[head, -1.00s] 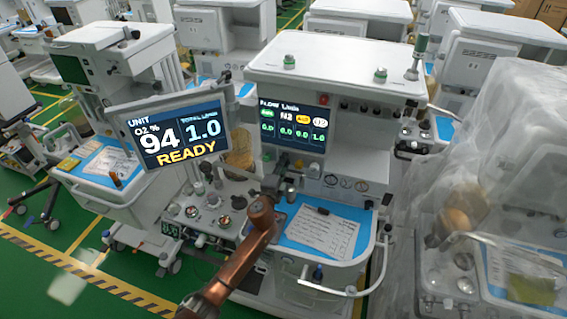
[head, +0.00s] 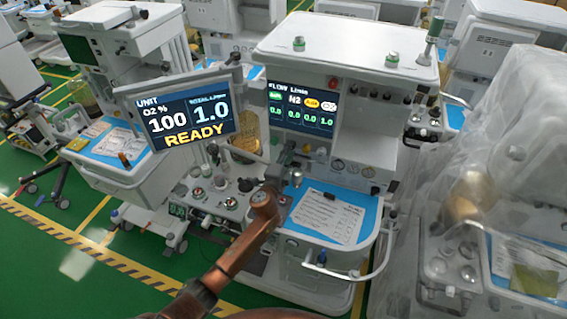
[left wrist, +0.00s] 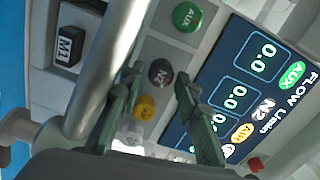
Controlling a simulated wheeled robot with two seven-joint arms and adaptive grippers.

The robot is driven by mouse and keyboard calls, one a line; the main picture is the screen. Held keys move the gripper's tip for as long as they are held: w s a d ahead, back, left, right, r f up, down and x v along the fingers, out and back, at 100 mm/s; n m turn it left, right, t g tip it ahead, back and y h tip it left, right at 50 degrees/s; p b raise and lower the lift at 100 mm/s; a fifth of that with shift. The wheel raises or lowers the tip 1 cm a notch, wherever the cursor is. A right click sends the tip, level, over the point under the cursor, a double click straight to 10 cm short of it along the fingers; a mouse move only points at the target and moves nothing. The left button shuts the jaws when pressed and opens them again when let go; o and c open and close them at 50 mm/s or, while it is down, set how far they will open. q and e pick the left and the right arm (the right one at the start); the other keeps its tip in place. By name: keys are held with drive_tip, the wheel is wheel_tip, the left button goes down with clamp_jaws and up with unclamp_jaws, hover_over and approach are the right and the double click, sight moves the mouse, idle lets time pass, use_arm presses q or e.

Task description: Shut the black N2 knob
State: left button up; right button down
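The black N2 knob (left wrist: 160,73) shows in the left wrist view, between a green AUX knob (left wrist: 187,16) and a yellow knob (left wrist: 145,107). My left gripper (left wrist: 158,82) is open, with one dark green fingertip on each side of the N2 knob. A gap shows at the left finger; whether the right finger touches the knob I cannot tell. In the head view my left gripper (head: 291,162) is at the machine's front below the flow screen (head: 302,108), and the knob is not clear there. The N2 reading there is 0.0. My right gripper is not in view.
A silver bar (left wrist: 108,62) runs close beside the left finger. A clear knob (left wrist: 130,133) lies below the yellow one. The READY monitor (head: 186,118) shows O2 100 and total 1.0. A plastic-covered cart (head: 490,190) stands at the right.

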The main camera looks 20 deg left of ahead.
use_arm(q)
drive_tip(key=s, duration=0.9)
drive_tip(key=shift+s+a, duration=0.15)
